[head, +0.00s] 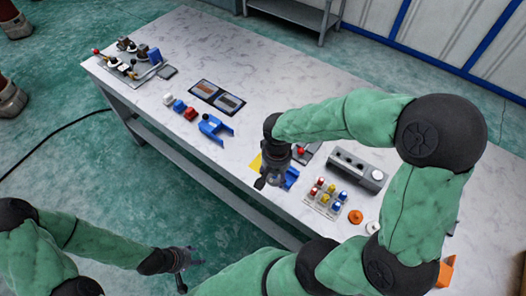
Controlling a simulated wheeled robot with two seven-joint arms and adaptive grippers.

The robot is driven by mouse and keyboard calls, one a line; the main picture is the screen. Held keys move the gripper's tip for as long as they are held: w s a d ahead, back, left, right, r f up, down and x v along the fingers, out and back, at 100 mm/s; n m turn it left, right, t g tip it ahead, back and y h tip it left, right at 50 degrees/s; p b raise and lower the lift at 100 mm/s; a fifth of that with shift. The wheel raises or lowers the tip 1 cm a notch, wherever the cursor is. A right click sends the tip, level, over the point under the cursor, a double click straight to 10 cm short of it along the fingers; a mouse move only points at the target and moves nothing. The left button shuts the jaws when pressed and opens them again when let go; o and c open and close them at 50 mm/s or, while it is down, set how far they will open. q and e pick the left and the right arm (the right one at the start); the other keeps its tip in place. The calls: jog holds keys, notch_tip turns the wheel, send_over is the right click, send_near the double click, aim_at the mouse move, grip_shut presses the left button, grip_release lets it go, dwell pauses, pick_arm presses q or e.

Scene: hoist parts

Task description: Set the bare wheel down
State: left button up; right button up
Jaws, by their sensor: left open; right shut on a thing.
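My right gripper (266,182) points down over the front part of the table, beside a yellow patch (256,163). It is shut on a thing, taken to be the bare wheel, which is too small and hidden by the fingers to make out. A blue part (291,178) shows just right of the fingers; whether they touch it I cannot tell. My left gripper (184,272) is open and empty, low in front of the table and apart from it.
The marble-topped table (300,84) holds a blue bracket (214,128), small coloured blocks (179,106), dark trays (217,97), a rack of coloured pieces (325,195), a grey block (357,168) and an orange disc (355,216). The table's middle back is clear.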

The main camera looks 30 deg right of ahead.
jog(key=w+d+f+b, duration=0.1)
jog(key=w+f, duration=0.2)
jog(key=w, duration=0.1)
jog(key=w+f+b, duration=0.1)
jog(key=w+f, duration=0.2)
jog(key=w, duration=0.1)
jog(key=w+d+f+b, duration=0.1)
jog(key=w+f, duration=0.2)
jog(key=w, duration=0.1)
jog(key=shift+w+d, duration=0.3)
jog(key=shift+w+f, duration=0.4)
jog(key=shift+f, duration=0.05)
jog(key=shift+f+b, duration=0.8)
jog(key=shift+f, duration=0.7)
jog(key=shift+f, duration=0.1)
jog(key=o, duration=1.5)
